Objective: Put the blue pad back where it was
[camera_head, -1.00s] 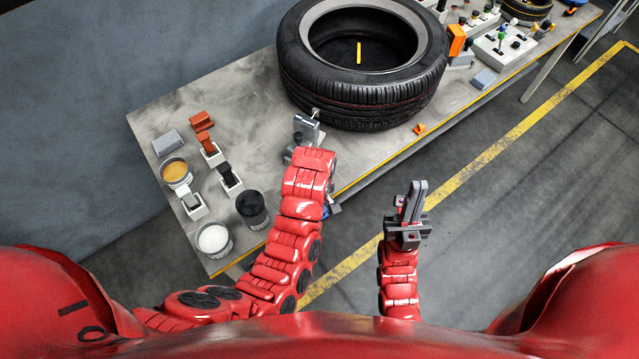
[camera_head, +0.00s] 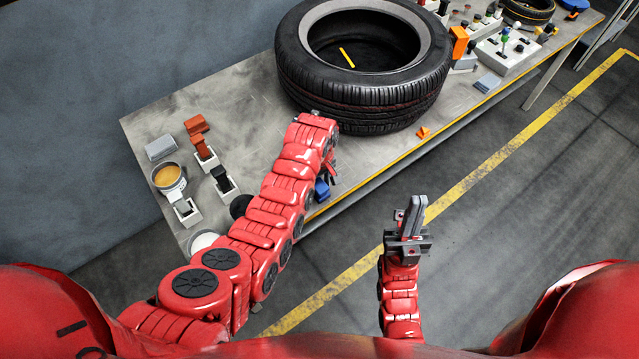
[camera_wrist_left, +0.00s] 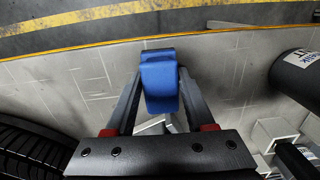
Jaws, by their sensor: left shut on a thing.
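The blue pad (camera_wrist_left: 160,80) is between the fingers of my left gripper (camera_wrist_left: 160,75) in the left wrist view, and the gripper is shut on it. In the head view the blue pad (camera_head: 321,189) shows beside my left arm at the bench's front edge. My left gripper (camera_head: 328,175) is mostly hidden there by its own arm. In the left wrist view the grey bench top (camera_wrist_left: 100,75) lies below the pad; I cannot tell whether they touch. My right gripper (camera_head: 410,212) is upright over the floor, in front of the bench, with its fingers together and empty.
A large tyre (camera_head: 360,95) lies on the bench (camera_head: 240,105). A dark can (camera_wrist_left: 300,75), a can with orange contents (camera_head: 168,176) and several small holders (camera_head: 222,182) stand at the left end. A control box (camera_head: 510,45) is at the far right.

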